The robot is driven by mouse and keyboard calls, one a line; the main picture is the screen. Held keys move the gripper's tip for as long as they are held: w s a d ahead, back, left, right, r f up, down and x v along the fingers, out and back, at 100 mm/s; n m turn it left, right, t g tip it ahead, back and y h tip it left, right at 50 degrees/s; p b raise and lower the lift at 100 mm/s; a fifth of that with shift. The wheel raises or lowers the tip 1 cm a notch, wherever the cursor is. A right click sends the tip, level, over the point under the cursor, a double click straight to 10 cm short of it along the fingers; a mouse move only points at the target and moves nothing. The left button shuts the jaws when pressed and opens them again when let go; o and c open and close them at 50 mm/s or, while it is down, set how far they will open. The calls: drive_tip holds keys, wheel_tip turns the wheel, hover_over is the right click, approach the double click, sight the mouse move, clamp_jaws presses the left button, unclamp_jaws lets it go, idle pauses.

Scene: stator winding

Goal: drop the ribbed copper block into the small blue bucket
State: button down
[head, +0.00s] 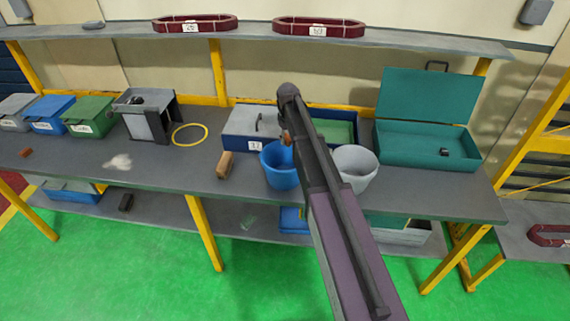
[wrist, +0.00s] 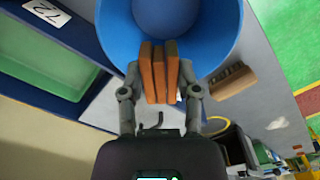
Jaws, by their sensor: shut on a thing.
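The ribbed copper block (wrist: 159,72) shows in the wrist view between the two fingers of my gripper (wrist: 160,85), which is shut on it. Its far end overlaps the opening of the small blue bucket (wrist: 112,22); I cannot tell how high above the rim it is. In the head view the blue bucket (head: 283,176) stands on the grey bench near its front edge. In that view my arm hides most of my gripper, and a bit of the copper block (head: 287,138) shows at the bucket's far rim.
A white bucket (head: 356,168) stands right of the blue one. A brown brush-like block (head: 225,165) lies to its left. Behind are a blue tray with a green compartment (head: 335,132) and a grey-lidded box (head: 250,122). An open teal case (head: 398,150) stands at the right.

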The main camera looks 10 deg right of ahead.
drive_tip(key=shift+d+f, duration=0.1)
drive_tip(key=shift+d, duration=0.1)
drive_tip(key=shift+d+f+b, duration=0.1)
drive_tip(key=shift+f+b, duration=0.15)
drive_tip(key=shift+b, duration=0.05)
wheel_tip(320, 180, down, 5)
drive_tip(key=b, duration=0.5)
drive_tip(key=shift+f, duration=0.2)
drive_tip(key=shift+c, duration=1.3)
unclamp_jaws()
drive_tip(key=shift+s+r, duration=0.1)
